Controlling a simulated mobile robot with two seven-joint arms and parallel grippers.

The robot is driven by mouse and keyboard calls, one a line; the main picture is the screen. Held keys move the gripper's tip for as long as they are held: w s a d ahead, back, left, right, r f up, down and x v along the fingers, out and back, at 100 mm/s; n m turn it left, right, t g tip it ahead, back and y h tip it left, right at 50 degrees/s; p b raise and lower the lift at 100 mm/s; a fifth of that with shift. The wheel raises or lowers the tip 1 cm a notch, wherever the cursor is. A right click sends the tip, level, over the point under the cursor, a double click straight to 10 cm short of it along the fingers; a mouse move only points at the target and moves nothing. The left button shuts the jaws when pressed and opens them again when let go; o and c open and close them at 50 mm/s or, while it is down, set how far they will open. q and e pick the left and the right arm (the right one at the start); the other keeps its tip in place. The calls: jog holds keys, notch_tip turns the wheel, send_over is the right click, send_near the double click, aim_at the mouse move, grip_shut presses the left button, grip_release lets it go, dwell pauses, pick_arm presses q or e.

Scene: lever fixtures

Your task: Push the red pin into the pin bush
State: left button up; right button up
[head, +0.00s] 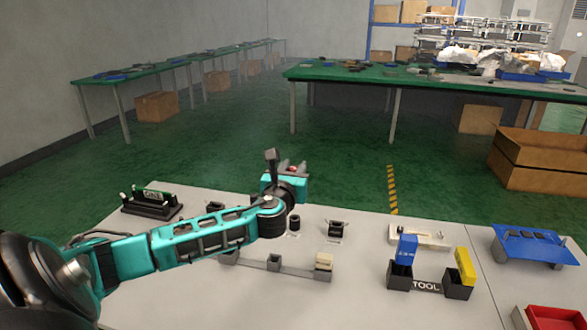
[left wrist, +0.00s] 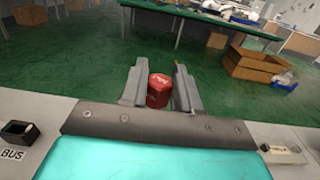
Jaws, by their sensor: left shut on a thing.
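My left gripper (head: 291,170) is raised above the back of the light table, with its fingers pointing away from me. It is shut on the red pin (left wrist: 158,91), which shows as a red cylinder with white marks between the two grey fingers in the left wrist view. Only a little of the red pin (head: 293,169) shows in the head view. A black hollow block (left wrist: 18,133) with a cut-off label reading "BUS" stands at the left of the wrist view. I cannot tell whether it is the pin bush. My right gripper is not in view.
A black fixture (head: 336,230), a grey rail (head: 290,269), a TOOL holder (head: 426,286) with blue and yellow pieces, a blue stand (head: 535,247) and a red bin (head: 553,318) are on the table. A green circuit board stands in a rack (head: 152,207) at left.

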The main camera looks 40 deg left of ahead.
pick_arm(q)
jog(key=shift+w+f, duration=0.1)
jog(key=shift+w, duration=0.05)
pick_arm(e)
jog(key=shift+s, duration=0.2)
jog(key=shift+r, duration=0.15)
pick_arm(q)
jog(key=shift+p, duration=0.4)
jog(key=shift+f+b, duration=0.65)
jog(key=shift+f, duration=0.05)
notch_tip(320, 180, down, 3)
jog(key=shift+f+b, duration=0.15)
jog(key=shift+b, duration=1)
jog(key=shift+f+b, duration=0.35)
jog(key=shift+f, duration=0.2)
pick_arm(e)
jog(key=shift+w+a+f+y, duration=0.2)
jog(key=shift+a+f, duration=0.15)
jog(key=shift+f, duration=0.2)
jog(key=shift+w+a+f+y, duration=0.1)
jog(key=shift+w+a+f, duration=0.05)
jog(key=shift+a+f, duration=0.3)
pick_arm(q)
jog(key=shift+p, duration=0.3)
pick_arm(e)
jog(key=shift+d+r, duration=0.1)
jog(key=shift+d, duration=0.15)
